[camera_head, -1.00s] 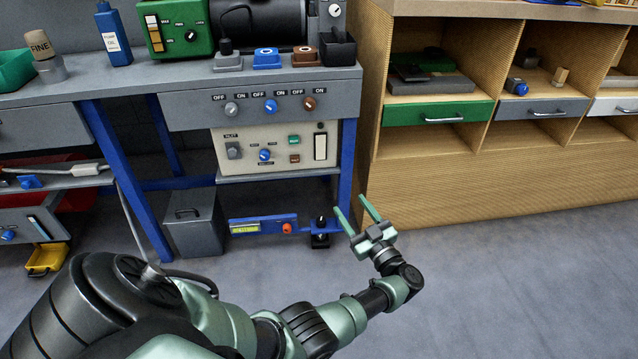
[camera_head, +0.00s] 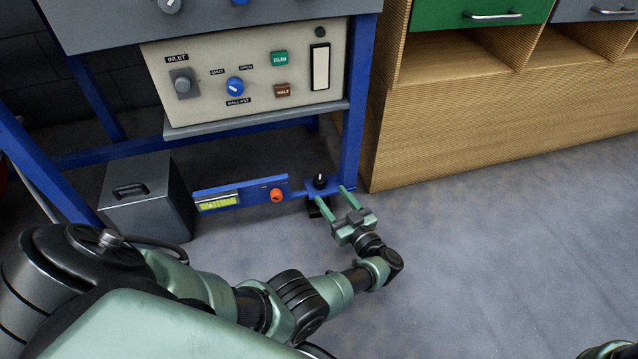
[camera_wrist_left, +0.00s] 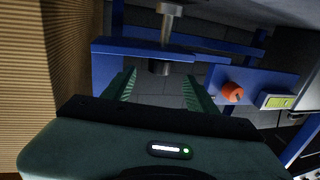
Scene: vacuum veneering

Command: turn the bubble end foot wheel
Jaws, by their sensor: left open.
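A black knob with a white mark (camera_head: 320,181) stands on a blue bracket (camera_head: 343,190) low by the blue bench leg. A dark foot shows under the bracket. In the left wrist view the picture is turned over: the black knob (camera_wrist_left: 160,68) hangs below the bracket (camera_wrist_left: 120,60), the foot's silver stem (camera_wrist_left: 167,30) above it. Left of the bracket is a blue bar with a yellow-green bubble window (camera_head: 218,202) and an orange knob (camera_head: 277,195). No label says which is the foot wheel. My left gripper (camera_head: 336,197) is open, its fingers either side of the black knob, apparently not touching it.
A grey lidded box (camera_head: 150,195) stands left of the blue bar. A beige control panel (camera_head: 255,78) is above, and the blue bench leg (camera_head: 355,110) rises just behind the bracket. A wooden cabinet (camera_head: 480,110) is at the right. The grey floor (camera_head: 500,240) is clear.

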